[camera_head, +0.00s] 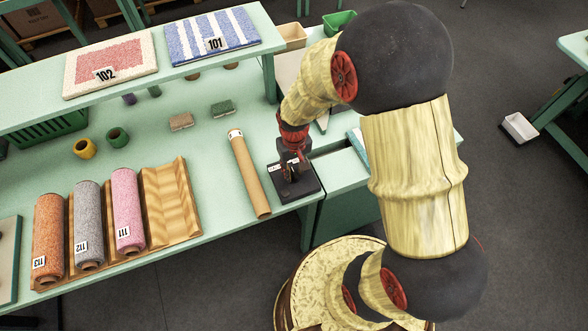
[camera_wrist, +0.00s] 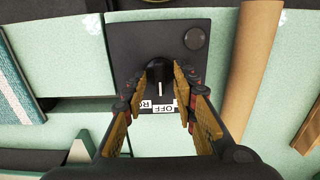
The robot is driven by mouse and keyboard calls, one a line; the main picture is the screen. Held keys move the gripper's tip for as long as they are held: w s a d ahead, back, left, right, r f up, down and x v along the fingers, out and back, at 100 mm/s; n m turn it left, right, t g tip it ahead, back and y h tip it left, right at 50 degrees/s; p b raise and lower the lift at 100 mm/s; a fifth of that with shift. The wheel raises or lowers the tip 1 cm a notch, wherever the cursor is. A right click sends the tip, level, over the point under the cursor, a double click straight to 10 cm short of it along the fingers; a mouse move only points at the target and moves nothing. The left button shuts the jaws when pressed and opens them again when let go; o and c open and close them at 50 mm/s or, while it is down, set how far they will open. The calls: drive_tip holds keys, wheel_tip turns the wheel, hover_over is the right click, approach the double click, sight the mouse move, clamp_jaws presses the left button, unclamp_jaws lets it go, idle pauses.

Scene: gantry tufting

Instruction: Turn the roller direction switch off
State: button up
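The roller direction switch is a dark box (camera_wrist: 128,45) with a black rotary knob (camera_wrist: 158,70) in the wrist view. The knob's white pointer line points down in the picture, toward a white label reading OFF (camera_wrist: 163,108). A second label beginning "RO" lies just left of it, partly covered by a finger. In the head view the box (camera_head: 305,190) stands at the bench's front edge, under my gripper (camera_head: 291,165). My gripper (camera_wrist: 160,68) also shows in the wrist view, with one finger on each side of the knob; I cannot tell whether they press on it.
A brown cardboard tube (camera_head: 249,173) lies just left of the box. Orange (camera_head: 49,237), grey (camera_head: 89,224) and pink (camera_head: 127,210) rolls lie on a wooden rack (camera_head: 170,203) farther left. A raised shelf holds rug samples 102 (camera_head: 112,62) and 101 (camera_head: 211,38).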

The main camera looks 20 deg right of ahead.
sight(294, 172)
wheel_tip(294, 172, up, 12)
idle(0.6)
idle(0.4)
